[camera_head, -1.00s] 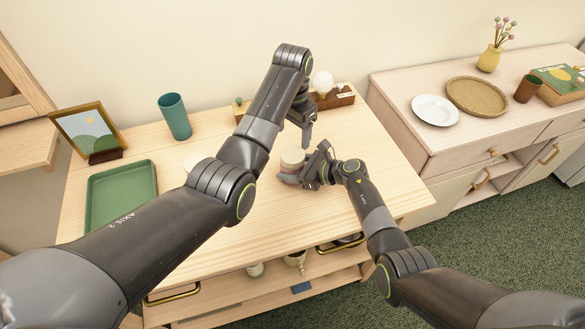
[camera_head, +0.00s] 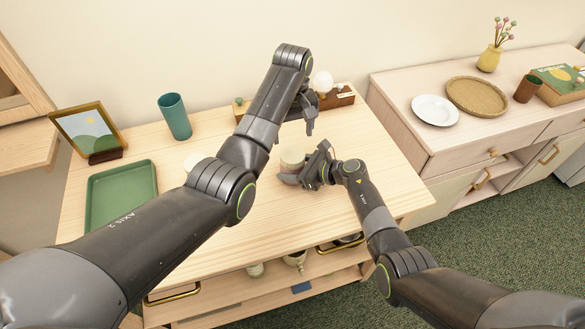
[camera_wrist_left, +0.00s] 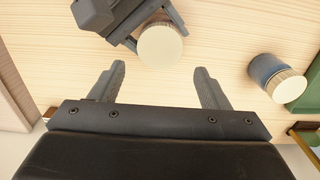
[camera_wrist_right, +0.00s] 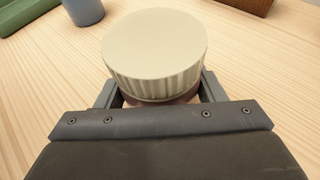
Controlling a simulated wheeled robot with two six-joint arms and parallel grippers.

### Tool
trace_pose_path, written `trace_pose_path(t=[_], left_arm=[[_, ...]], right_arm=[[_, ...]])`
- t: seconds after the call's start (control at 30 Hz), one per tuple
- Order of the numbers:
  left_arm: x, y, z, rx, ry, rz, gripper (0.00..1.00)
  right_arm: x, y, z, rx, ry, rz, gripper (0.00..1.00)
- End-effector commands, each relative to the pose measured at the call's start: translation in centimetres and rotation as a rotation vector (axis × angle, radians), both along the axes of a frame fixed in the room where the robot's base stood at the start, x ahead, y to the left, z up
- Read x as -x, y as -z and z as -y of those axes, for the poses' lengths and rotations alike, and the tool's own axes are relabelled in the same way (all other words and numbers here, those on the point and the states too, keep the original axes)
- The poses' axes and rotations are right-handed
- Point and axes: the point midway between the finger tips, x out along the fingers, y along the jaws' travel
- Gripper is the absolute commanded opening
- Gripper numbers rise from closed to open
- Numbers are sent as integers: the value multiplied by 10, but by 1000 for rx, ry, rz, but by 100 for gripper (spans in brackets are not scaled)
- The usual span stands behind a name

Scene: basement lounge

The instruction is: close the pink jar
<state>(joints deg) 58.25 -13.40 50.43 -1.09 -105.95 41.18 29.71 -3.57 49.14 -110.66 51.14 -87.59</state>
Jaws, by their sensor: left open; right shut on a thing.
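The pink jar (camera_wrist_right: 160,100) stands on the table with a ribbed cream lid (camera_wrist_right: 155,45) on its top. Only a thin strip of the pink body shows below the lid in the right wrist view; I cannot tell how tight the lid is. In the head view the jar's lid (camera_head: 292,156) shows beside my right gripper (camera_head: 308,176), which is shut around the body from the right. My left gripper (camera_head: 308,129) is open and empty, above and behind the jar. In the left wrist view the round lid (camera_wrist_left: 160,45) lies just beyond the left fingertips.
A blue jar (camera_wrist_left: 264,68) with a cream lid stands left of the pink jar, mostly hidden by my left arm in the head view. A green tray (camera_head: 122,194), teal cup (camera_head: 175,117), picture frame (camera_head: 89,133) and wooden box (camera_head: 337,98) also stand on the table.

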Motion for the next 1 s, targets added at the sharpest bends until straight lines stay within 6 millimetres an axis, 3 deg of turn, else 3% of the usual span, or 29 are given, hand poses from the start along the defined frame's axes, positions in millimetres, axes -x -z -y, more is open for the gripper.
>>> trace_pose_path(t=[0.27, 0.7, 1.0], left_arm=[[0, 3, 0, 0, 2, 0, 70], [0, 62, 0, -1, 3, -3, 70], [0, 80, 0, -1, 3, -1, 70]], right_arm=[[0, 0, 0, 0, 0, 0, 0], [0, 0, 0, 0, 0, 0, 0], [0, 0, 0, 0, 0, 0, 0]])
